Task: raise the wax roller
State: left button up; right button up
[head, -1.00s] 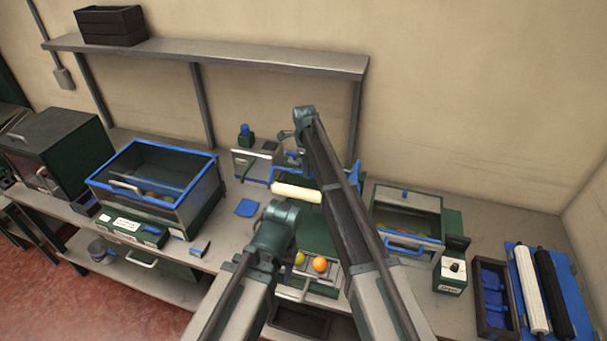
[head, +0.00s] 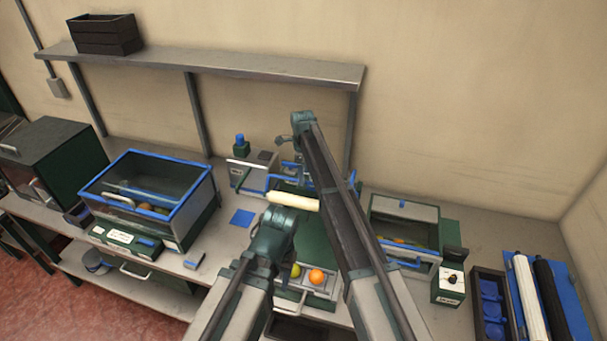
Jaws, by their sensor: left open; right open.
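A cream cylinder (head: 293,201), which looks like the wax roller, lies roughly level across the green machine (head: 312,232) in the middle of the bench. A blue bar (head: 284,178) shows just behind it. My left gripper (head: 282,212) is open, just below and in front of the roller in the picture; its wrist hides most of its fingers, and I cannot tell whether it touches. My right gripper (head: 284,140) is open and small in view, above and behind the roller; its forearm hides the machine's right part.
An orange (head: 316,277) and a yellow-green fruit (head: 295,270) lie in a tray in front. A blue-rimmed glass bin (head: 185,213) stands left, another bin (head: 405,212) right. White (head: 526,290) and black (head: 553,290) rollers lie far right. A shelf (head: 230,65) spans the wall.

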jog(key=shift+w+d, duration=0.1)
dwell(0.3)
notch_tip(320, 180, up, 8)
jog(key=p, duration=0.7)
jog(key=shift+s+a+f+p, duration=0.25)
jog(key=shift+s+p, duration=0.1)
jog(key=shift+s, duration=0.1)
